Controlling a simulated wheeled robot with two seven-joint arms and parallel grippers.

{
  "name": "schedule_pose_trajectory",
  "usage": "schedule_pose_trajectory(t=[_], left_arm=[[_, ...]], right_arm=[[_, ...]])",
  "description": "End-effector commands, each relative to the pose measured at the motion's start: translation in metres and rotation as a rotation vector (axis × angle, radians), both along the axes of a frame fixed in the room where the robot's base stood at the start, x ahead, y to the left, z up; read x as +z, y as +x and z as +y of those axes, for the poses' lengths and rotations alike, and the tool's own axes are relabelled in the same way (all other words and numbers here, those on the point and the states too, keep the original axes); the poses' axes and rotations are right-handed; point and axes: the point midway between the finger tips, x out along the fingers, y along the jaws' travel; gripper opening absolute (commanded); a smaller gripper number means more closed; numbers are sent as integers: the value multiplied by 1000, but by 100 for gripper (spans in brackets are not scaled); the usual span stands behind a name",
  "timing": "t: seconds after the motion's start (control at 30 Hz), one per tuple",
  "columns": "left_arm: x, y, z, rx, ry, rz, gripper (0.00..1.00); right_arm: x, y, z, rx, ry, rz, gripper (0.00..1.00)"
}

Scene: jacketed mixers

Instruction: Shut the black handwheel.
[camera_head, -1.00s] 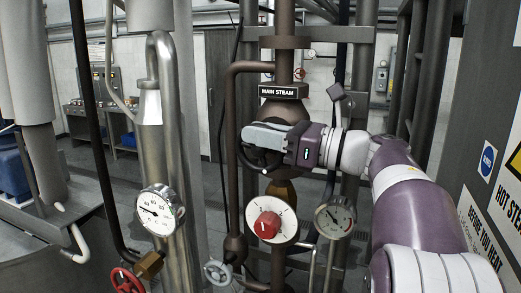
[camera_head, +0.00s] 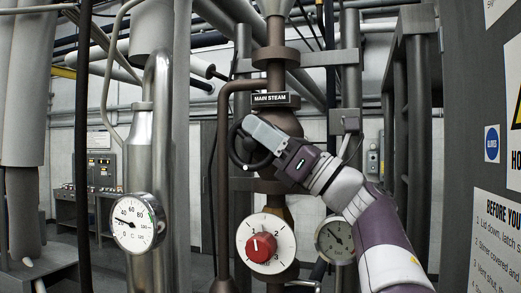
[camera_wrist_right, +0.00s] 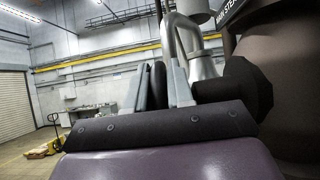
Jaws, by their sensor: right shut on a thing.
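The black handwheel (camera_head: 236,147) stands on the brown main steam valve (camera_head: 279,122), under the "MAIN STEAM" label (camera_head: 276,99). My right gripper (camera_head: 254,133) reaches in from the right and is shut on the handwheel's rim, covering its upper right part. In the right wrist view the gripper's grey fingers (camera_wrist_right: 167,85) stand upright with a black piece of the wheel between them. A dark round hub (camera_wrist_right: 258,88) shows close on the right there. My left gripper is in neither view.
A white dial with a red knob (camera_head: 262,246) sits below the valve, with a gauge (camera_head: 335,240) to its right. Another gauge (camera_head: 137,222) is on the steel pipe at left. A grey panel with signs (camera_head: 492,146) stands at right.

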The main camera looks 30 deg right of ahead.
Motion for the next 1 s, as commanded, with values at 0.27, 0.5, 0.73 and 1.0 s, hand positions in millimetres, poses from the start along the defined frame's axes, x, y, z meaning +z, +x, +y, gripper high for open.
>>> schedule_pose_trajectory(t=[0.27, 0.5, 0.73, 1.0], left_arm=[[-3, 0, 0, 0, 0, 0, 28], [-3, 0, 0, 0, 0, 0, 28], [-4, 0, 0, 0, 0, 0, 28], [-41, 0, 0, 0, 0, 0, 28]], right_arm=[[-1, 1, 0, 1, 6, -5, 0], [-1, 1, 0, 0, 6, -4, 28], [-1, 0, -1, 0, 6, -5, 28], [-39, -30, -28, -7, 6, -7, 28]])
